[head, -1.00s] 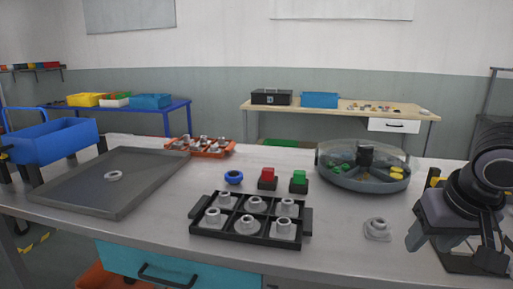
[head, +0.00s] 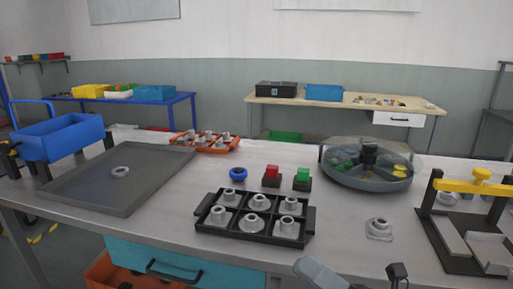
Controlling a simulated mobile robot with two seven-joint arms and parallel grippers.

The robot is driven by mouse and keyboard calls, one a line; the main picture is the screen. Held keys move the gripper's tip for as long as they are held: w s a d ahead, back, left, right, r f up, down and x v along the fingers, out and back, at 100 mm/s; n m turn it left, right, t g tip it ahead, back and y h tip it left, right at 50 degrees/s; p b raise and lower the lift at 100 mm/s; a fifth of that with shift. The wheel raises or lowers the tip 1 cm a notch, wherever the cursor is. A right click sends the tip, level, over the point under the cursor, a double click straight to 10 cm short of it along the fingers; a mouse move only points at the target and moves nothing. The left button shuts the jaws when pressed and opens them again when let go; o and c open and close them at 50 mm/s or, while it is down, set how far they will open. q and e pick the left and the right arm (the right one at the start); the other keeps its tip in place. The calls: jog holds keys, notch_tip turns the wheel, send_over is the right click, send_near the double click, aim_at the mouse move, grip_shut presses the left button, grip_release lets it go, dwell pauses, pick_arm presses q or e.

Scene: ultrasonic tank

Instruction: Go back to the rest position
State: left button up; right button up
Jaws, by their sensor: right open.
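My right gripper (head: 357,271) shows only in part at the bottom edge of the head view. Its two fingers stand apart with nothing between them. It is in front of the black compartment tray (head: 270,237) and the lone grey metal part (head: 379,229), apart from both. My left gripper is out of view.
The black tray holds several grey flanged parts. A large grey tray (head: 85,185) holds one ring (head: 120,172). A blue ring (head: 238,174), red button (head: 271,176), green button (head: 302,179), round clear-covered tank (head: 370,183) and yellow-topped fixture (head: 473,187) stand around.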

jog(key=s+d+f+m+t+h+p, duration=0.15)
jog(key=d+f+m+h, duration=0.25)
jog(key=f+m+h, duration=0.6)
jog(key=w+d+f+m+t+h, duration=0.1)
jog(key=d+f+m+t+h, duration=0.45)
jog(key=m, duration=0.95)
jog(key=s+d+f+m+g+h, duration=0.2)
jog(key=s+f+m+g, duration=0.6)
jog(key=s+f, duration=0.3)
notch_tip(320, 180, down, 4)
jog(key=shift+s+r+m, duration=0.15)
jog(key=shift+s+m, duration=0.05)
jog(key=shift+m, duration=0.4)
